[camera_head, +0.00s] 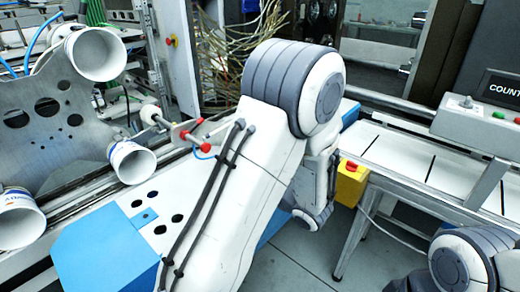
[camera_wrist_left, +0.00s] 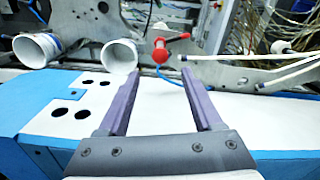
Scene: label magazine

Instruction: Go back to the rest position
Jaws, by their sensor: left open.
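My left gripper (camera_wrist_left: 160,75) shows in the left wrist view with its two purple-grey fingers spread apart and nothing between them. It points over a white and blue worktop (camera_wrist_left: 245,120), toward a metal plate with white cups behind it. In the head view my left arm rises through the middle, bends at a large grey and white joint and comes down behind it. The left gripper itself is hidden there. Only a grey and white joint of my right arm shows at the bottom right. My right gripper is out of view.
White cups (camera_head: 133,162) sit by a metal plate (camera_head: 75,125) with holes at left. A red clamp (camera_wrist_left: 161,51) stands ahead of the left fingers. A conveyor (camera_head: 400,155), a yellow box (camera_head: 351,183) and a control box (camera_head: 480,125) stand at right. Wires (camera_head: 245,35) hang behind.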

